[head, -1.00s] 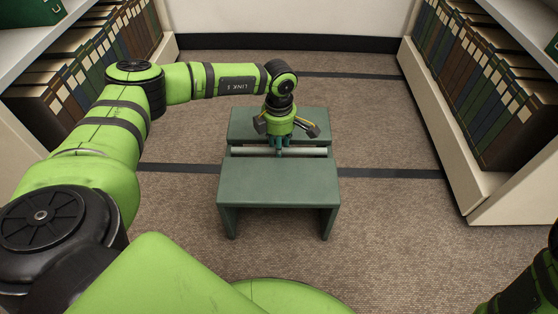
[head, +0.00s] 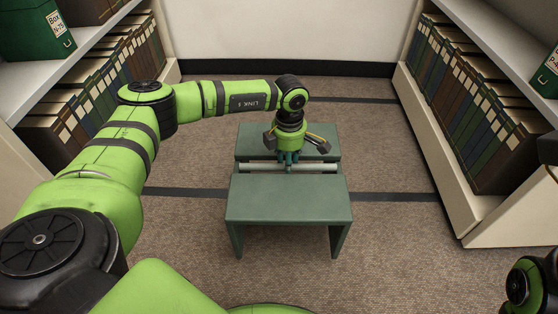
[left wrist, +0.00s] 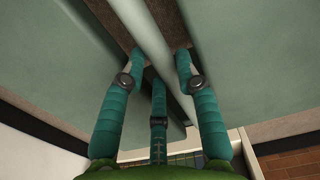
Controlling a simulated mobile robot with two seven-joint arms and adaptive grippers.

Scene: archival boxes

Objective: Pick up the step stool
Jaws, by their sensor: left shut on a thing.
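The step stool (head: 288,200) is dark green, with two treads and a pale bar across the gap between them. It is upright in the aisle in the head view. My left gripper (head: 288,160) comes down from above at the bar and is shut on it. In the left wrist view its teal fingers (left wrist: 157,54) lie on both sides of the pale bar (left wrist: 150,45), between the green treads (left wrist: 255,60). The fingertips are partly hidden. My right gripper's fingers do not show; only parts of my right arm appear at the right edge.
Shelves with boxed volumes stand at left (head: 95,85) and right (head: 480,110). A white wall (head: 290,35) closes the back. Carpet (head: 395,235) is clear on both sides of the stool.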

